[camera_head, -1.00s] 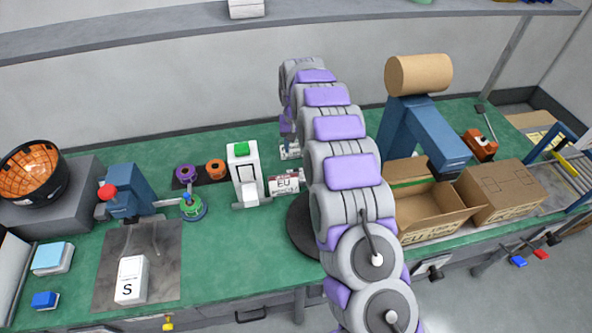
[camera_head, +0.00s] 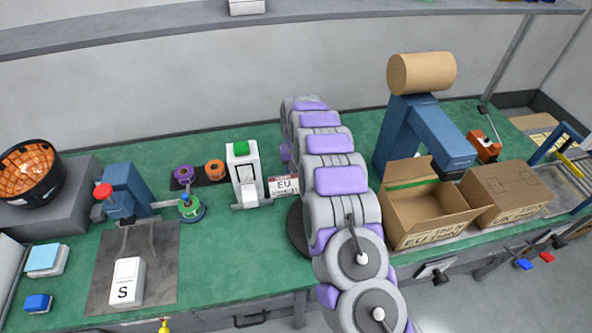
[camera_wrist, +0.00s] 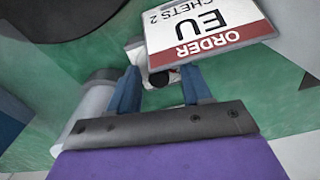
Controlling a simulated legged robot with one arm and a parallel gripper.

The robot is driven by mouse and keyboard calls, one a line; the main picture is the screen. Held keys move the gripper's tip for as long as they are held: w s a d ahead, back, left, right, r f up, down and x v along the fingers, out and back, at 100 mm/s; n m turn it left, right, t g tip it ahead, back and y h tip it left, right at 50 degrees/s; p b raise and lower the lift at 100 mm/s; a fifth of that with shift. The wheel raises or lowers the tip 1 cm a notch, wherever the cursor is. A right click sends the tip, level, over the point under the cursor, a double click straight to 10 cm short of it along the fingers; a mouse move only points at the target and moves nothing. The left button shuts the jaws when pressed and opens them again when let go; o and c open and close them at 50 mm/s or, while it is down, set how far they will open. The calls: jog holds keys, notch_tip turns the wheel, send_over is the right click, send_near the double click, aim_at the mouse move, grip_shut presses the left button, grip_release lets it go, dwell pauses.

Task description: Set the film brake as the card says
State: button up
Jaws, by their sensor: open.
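The order card (camera_head: 284,186) stands on the bench next to a white box with a green top. In the wrist view the card (camera_wrist: 205,30) appears upside down, reading "ORDER EU" with a cut-off line ending in "CHETS 2". My gripper (camera_wrist: 160,76) is open, its two blue fingers apart just below the card, with nothing clearly held between them. My arm hides the gripper in the head view. A blue machine with a red knob (camera_head: 103,190) stands at the left. A blue stand (camera_head: 425,130) at the right carries a brown roll (camera_head: 421,73). I cannot tell which part is the film brake.
The white box with a green top (camera_head: 244,175) stands left of the card. Purple and orange spools (camera_head: 215,170) lie farther left. An open carton (camera_head: 420,205) is right of my arm. The green bench (camera_head: 230,265) is clear at the front centre.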

jog(key=shift+c, duration=0.2)
grip_shut()
jog(key=shift+r+m+p, duration=0.15)
jog(key=shift+m+p, duration=0.15)
jog(key=shift+p, duration=0.2)
jog(key=shift+m+p, duration=0.3)
jog(key=shift+m, duration=0.1)
jog(key=shift+o, duration=0.2)
grip_release()
notch_tip(320, 180, up, 17)
jog(key=p, duration=0.3)
